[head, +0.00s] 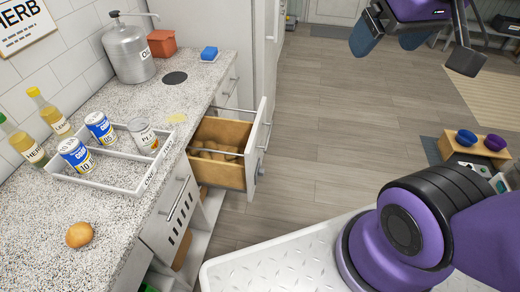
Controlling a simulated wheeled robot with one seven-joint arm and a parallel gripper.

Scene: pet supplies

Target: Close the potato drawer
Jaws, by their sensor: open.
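The potato drawer (222,175) is pulled out from the counter's front, with its white front panel (256,148) standing out over the floor. Several brown potatoes (215,152) lie inside the wooden box. A metal rod crosses above the drawer's opening. A grey round knob shows on the outer face of the front panel. My gripper (415,50) is at the upper right, open and empty. It is well to the right of the drawer in the picture and apart from it.
The speckled counter (130,205) holds a divided white tray (120,180) with cans, two bottles, a round brown item (79,234), a metal canister (130,55) and a blue sponge (209,53). Bowls (480,140) sit on a wooden stand at right. Floor right of the drawer is clear.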

